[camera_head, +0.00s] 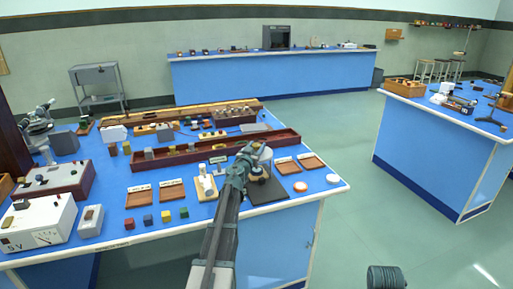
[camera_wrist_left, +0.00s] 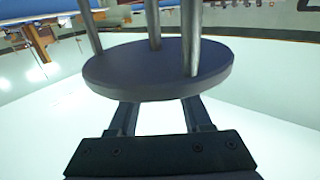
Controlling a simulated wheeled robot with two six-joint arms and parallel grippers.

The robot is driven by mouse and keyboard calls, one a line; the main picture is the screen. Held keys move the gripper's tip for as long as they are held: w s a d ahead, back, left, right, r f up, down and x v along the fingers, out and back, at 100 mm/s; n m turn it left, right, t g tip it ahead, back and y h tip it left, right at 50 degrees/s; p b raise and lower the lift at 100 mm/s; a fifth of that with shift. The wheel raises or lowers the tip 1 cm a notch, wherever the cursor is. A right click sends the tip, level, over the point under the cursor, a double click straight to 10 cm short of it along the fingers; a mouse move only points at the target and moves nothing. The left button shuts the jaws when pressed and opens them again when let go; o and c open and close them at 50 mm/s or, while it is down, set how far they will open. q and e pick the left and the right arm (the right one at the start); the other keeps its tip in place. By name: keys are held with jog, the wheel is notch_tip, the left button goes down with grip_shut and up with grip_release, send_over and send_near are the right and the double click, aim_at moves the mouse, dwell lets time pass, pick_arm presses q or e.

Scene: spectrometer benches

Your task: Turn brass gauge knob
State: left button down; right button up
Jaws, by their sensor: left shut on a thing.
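My left gripper (camera_head: 245,158) reaches over the front right of the near blue bench, at a small apparatus with a pale top and a brass-coloured part (camera_head: 258,168) on a dark base plate (camera_head: 270,193). In the left wrist view a dark round disc (camera_wrist_left: 160,72) with metal posts stands right in front of my left gripper's fingers (camera_wrist_left: 160,115) and hides their tips. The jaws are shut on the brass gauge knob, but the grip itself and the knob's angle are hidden. My right gripper is out of view.
A wooden board with a white cylinder (camera_head: 207,186) stands just left of the left gripper. Brown trays (camera_head: 170,191) and small coloured cubes (camera_head: 166,216) lie further left. A long dark red tray (camera_head: 180,156) lies behind.

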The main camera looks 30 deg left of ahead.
pick_arm(q)
jog(key=n+g+y, duration=0.1)
jog(key=n+y, duration=0.1)
jog(key=y, duration=0.1)
jog(key=n+g+y, duration=0.1)
jog(key=n+y, duration=0.1)
jog(key=y, duration=0.1)
jog(key=shift+w+d+g, duration=0.15)
jog(key=shift+d+g, duration=0.05)
jog(key=shift+g, duration=0.1)
jog(key=n+g+y, duration=0.6)
jog(key=g, duration=0.1)
jog(key=shift+w+a+n+g+y, duration=0.1)
jog(key=shift+w+n+g+y, duration=0.1)
jog(key=shift+n+g+y, duration=0.15)
jog(key=n+g, duration=0.2)
jog(key=g, duration=0.2)
jog(key=n+g+y, duration=0.1)
jog(key=n+g, duration=0.2)
jog(key=g, duration=0.1)
jog(key=shift+y, duration=0.25)
jog(key=shift+s+n+g+h, duration=0.1)
jog(key=shift+n+g+h, duration=0.15)
jog(key=shift+n+g, duration=0.95)
jog(key=shift+s+n+g+h, duration=0.1)
jog(key=shift+n+g+h, duration=0.15)
jog(key=shift+n+g, duration=0.9)
jog(key=shift+s+g, duration=0.1)
jog(key=shift+g, duration=0.6)
